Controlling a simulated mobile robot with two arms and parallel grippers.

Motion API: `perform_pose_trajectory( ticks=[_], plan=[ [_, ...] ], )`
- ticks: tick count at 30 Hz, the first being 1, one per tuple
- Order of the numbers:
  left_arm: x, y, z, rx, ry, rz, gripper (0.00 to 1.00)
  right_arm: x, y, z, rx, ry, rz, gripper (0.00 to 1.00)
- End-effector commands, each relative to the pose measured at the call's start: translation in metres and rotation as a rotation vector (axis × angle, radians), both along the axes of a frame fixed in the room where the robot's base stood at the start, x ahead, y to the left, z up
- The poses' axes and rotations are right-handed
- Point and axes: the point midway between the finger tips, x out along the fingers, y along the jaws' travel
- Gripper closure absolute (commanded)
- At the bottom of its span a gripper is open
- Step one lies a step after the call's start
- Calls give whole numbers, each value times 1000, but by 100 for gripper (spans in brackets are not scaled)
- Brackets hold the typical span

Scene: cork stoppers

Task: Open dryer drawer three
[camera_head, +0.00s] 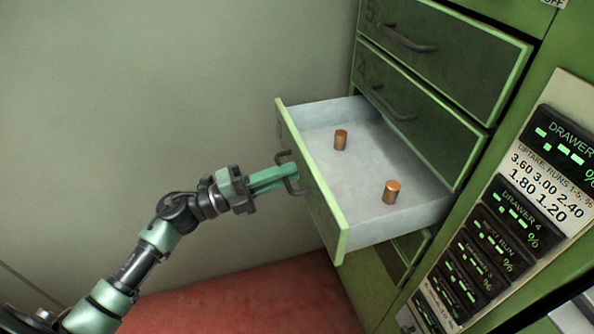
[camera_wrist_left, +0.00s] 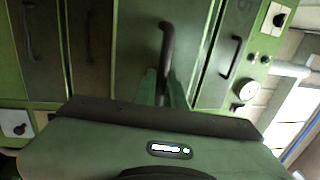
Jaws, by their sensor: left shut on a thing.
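A green dryer drawer (camera_head: 316,205) with a pale inside stands pulled well out from the cabinet, below the drawer that seems marked 4. Two cork stoppers stand upright in it, one (camera_head: 341,140) towards the back left and one (camera_head: 391,191) towards the right. My left gripper (camera_head: 287,178) is shut on the dark handle (camera_head: 283,157) on this drawer's front. The left wrist view shows the handle (camera_wrist_left: 167,42) running down between the green fingers (camera_wrist_left: 163,88). The drawer's number is not readable. My right gripper is not in view.
Two shut drawers (camera_head: 416,108) (camera_head: 445,52) with dark handles sit above the open one. Part of another drawer (camera_head: 412,248) shows below. A display panel (camera_head: 500,223) is on the cabinet at the right. The wall and red floor (camera_head: 250,300) at the left look clear.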

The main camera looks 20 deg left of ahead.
Motion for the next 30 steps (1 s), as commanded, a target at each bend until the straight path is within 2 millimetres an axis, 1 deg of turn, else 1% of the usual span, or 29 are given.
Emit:
perform_pose_trajectory(
  ticks=[11, 12, 13, 23, 26, 30],
  plan=[
    [-2, 1, -1, 3, 1, -2, 100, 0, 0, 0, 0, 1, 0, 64],
    [-2, 1, -1, 2, 1, -2, 84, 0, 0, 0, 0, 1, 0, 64],
    [-2, 1, -1, 1, 2, -2, 80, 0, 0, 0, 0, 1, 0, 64],
    [-2, 3, -1, 2, 1, 0, 80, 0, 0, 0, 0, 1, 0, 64],
    [-7, 10, -4, 1, 3, 0, 80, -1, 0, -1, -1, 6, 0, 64],
    [-21, 29, -10, 3, 6, 0, 80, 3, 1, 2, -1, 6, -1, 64]
  ],
)
